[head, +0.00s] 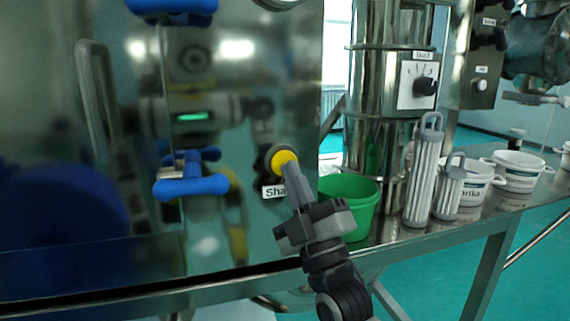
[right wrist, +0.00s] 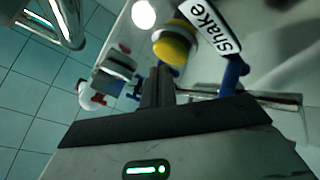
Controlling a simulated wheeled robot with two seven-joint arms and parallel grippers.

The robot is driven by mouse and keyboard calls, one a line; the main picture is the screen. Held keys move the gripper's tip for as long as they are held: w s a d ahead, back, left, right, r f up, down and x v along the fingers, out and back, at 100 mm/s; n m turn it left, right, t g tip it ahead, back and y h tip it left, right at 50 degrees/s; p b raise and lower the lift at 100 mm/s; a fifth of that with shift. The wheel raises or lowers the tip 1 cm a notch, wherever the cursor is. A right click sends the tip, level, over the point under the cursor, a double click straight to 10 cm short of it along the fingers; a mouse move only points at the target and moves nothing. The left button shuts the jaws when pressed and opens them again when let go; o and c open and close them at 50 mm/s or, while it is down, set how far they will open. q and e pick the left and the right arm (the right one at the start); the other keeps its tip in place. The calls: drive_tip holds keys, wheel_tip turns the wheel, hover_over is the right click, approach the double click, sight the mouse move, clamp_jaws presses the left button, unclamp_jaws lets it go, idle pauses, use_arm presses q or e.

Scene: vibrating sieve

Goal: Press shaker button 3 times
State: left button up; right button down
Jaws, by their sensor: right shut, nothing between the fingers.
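The shaker button is a round yellow knob (head: 283,159) on the shiny steel panel, with a white label (head: 273,191) starting "Sha" below it. In the right wrist view the yellow button (right wrist: 174,46) is near the top centre, beside the label reading "Shake" (right wrist: 211,27). My right gripper (head: 289,168) is shut and empty, its fingertips at the button's lower right edge in the head view. In the right wrist view the fingertips (right wrist: 158,72) end just below the button. I cannot tell whether they touch it. My left gripper is not in view.
Blue handles (head: 190,186) stick out of the panel left of the button. A green bucket (head: 352,205) stands just right of my right gripper. Ridged grey cylinders (head: 424,180) and white tubs (head: 517,170) stand along the steel table (head: 440,228) farther right.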

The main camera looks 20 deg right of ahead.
drive_tip(key=shift+w, duration=0.2)
drive_tip(key=shift+w, duration=0.85)
idle(0.9)
drive_tip(key=shift+s, duration=1.2)
drive_tip(key=shift+s+p, duration=0.15)
drive_tip(key=shift+p, duration=0.15)
drive_tip(key=s+p, duration=0.1)
drive_tip(key=s, duration=0.3)
drive_tip(key=shift+s+d, duration=0.1)
drive_tip(key=shift+s, duration=0.3)
idle(2.0)
